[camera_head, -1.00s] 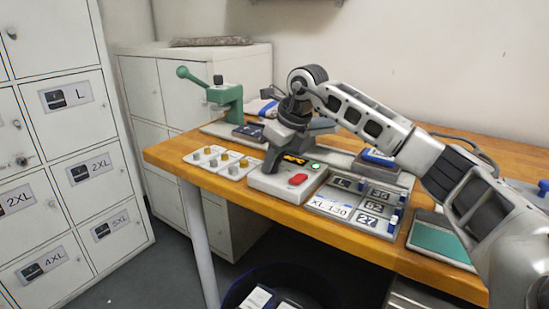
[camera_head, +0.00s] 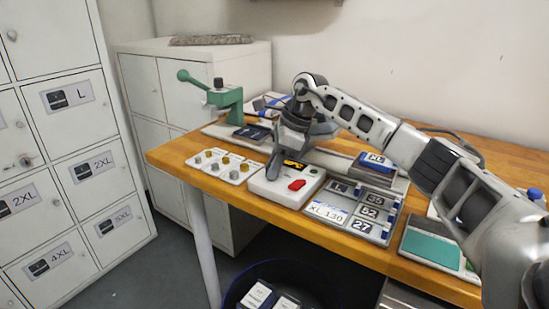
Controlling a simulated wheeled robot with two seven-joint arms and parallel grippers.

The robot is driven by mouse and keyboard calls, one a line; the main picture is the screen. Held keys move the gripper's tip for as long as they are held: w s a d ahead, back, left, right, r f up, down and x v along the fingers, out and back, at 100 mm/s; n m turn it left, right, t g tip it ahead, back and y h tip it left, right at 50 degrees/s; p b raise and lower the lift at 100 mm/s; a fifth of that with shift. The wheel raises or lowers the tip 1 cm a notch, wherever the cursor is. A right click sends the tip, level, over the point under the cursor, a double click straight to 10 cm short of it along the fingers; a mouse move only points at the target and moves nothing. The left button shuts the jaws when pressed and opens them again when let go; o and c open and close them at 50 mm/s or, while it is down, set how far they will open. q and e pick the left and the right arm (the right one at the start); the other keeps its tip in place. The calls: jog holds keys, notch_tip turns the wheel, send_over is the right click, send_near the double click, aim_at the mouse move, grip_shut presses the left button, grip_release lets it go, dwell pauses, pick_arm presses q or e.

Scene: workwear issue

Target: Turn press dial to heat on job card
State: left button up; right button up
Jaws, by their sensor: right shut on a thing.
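The white control box (camera_head: 284,187) sits on the wooden bench, with a red button (camera_head: 297,185) and a small orange-lit display (camera_head: 294,164), partly covered and too small to read. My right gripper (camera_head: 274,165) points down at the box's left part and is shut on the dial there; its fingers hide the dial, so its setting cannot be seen. The job card (camera_head: 326,211), reading "XL 130", lies in the grey tray (camera_head: 345,230) to the right of the box. My left gripper is not in view.
A green lever press (camera_head: 226,100) stands behind the box. White plates with several small knobs (camera_head: 229,168) lie left of it. Number tiles (camera_head: 369,211) share the card's tray. A folded stack labelled XL (camera_head: 374,162) and a green pad (camera_head: 430,247) lie to the right.

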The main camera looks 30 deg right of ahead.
jog(key=shift+w+r+n+g+p, duration=0.15)
jog(key=shift+n+g+p, duration=0.15)
jog(key=shift+n, duration=0.6)
jog(key=o, duration=1)
jog(key=v, duration=1.5)
jog(key=shift+d+r, duration=0.3)
jog(key=shift+d, duration=0.1)
jog(key=shift+a, duration=0.1)
